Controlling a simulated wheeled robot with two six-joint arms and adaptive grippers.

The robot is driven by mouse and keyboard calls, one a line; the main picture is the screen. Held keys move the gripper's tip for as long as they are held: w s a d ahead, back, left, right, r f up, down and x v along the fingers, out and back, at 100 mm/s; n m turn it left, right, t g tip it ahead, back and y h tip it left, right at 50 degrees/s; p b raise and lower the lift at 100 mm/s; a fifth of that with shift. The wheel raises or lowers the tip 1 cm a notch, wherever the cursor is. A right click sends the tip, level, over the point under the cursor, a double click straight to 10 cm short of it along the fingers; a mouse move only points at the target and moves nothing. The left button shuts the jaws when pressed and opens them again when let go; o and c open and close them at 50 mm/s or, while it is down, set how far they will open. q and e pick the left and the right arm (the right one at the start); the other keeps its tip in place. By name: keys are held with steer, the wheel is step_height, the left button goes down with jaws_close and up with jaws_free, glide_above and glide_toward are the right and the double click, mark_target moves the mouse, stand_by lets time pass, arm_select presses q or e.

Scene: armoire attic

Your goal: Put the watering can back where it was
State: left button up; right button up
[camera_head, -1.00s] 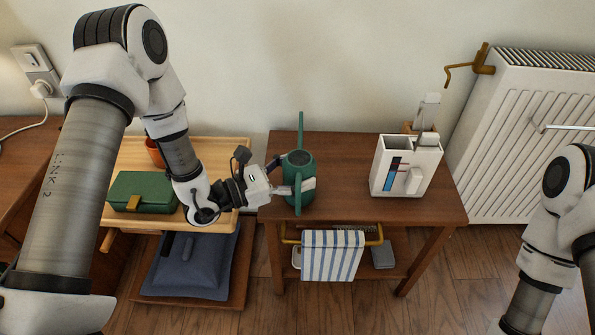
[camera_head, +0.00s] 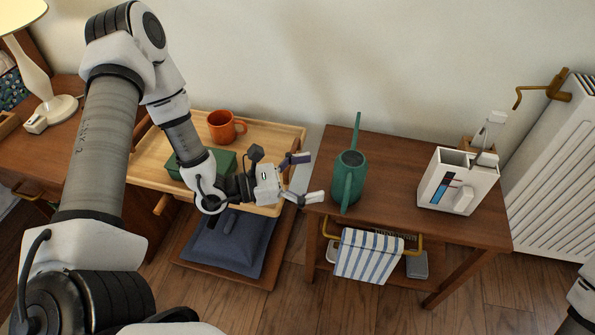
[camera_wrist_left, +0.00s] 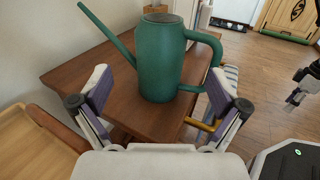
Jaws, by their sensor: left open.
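The green watering can (camera_head: 350,174) stands upright on the left part of the dark wooden side table (camera_head: 400,180). In the left wrist view the can (camera_wrist_left: 160,62) is ahead of my fingers, its spout to the left and its handle to the right. My left gripper (camera_head: 305,176) is open and empty, just left of the can and apart from it, over the tray's right edge. In the left wrist view its two fingers (camera_wrist_left: 160,98) are spread wide. My right gripper is not clearly in the head view; only a piece of my right arm shows at the lower right.
A wooden tray table (camera_head: 150,160) left of the can holds an orange mug (camera_head: 225,126) and a green box (camera_head: 190,166). A white organizer (camera_head: 458,180) stands on the side table's right part. A striped towel (camera_head: 370,256) hangs in front. A radiator (camera_head: 560,170) is at the right.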

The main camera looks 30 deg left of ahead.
arm_select(q)
steer(key=s+d+f+m+g+y, duration=0.1)
steer(key=s+f+m+g, duration=0.3)
steer(key=s+g, duration=0.3)
steer(key=s+d+f+m+g+y, duration=0.1)
steer(key=s+f+m+g, duration=0.3)
steer(key=s, duration=0.5)
steer(key=s+d+f+m+g+y, duration=0.1)
steer(key=s+f+m+g+y, duration=0.1)
steer(key=s+f+m+g, duration=0.45)
steer(key=s+a+f+m+y, duration=0.5)
steer(key=s+a+m+y, duration=0.1)
steer(key=a+y, duration=0.2)
steer(key=w+d+f+m+t+y, duration=0.1)
steer(key=w+f+m+t, duration=0.1)
steer(key=w+m+t, duration=0.3)
steer(key=shift+w+d+f+m+p, duration=0.25)
steer(key=shift+w+m+p, duration=0.15)
steer(key=shift+w, duration=0.65)
